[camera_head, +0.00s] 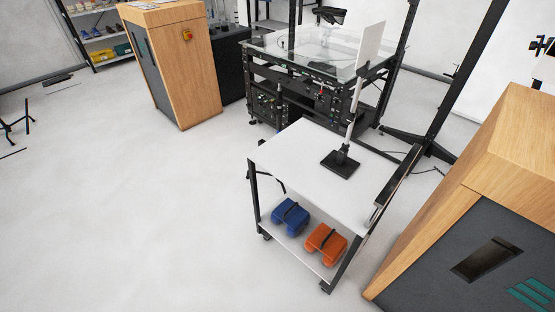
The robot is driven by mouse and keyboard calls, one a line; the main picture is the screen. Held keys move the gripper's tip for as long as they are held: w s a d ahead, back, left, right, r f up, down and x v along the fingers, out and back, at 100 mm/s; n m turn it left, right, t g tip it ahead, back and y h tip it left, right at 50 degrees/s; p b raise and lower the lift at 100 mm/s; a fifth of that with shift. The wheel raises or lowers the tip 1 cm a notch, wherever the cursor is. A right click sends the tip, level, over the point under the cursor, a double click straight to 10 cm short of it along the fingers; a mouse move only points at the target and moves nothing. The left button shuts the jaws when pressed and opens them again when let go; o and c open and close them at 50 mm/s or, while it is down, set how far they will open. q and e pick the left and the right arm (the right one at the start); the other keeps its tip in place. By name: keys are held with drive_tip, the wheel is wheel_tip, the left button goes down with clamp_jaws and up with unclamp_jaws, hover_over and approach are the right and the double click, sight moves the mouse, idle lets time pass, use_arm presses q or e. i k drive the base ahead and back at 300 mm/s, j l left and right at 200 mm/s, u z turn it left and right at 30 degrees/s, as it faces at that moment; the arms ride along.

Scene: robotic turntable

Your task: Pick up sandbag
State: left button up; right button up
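Two sandbags lie on the lower shelf of a small white cart (300,150). The blue sandbag (290,218) is on the left, with a dark strap across its top. The orange sandbag (326,245) is to its right and nearer, also with a dark strap. They are close together, below the cart's upper top. Neither of my grippers is in view.
A black stand base (341,163) with a pole and white panel is on the cart top. A glass-topped machine (315,55) stands behind. Wooden cabinets are at upper left (185,65) and right (500,160). The floor (120,200) left of the cart is clear.

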sight(296, 217)
drive_tip(key=i+j+z, duration=0.1)
drive_tip(key=i+j, duration=0.4)
drive_tip(key=j, duration=0.25)
drive_tip(key=i+j+z, duration=0.15)
drive_tip(key=i+j, duration=0.1)
drive_tip(key=j, duration=0.1)
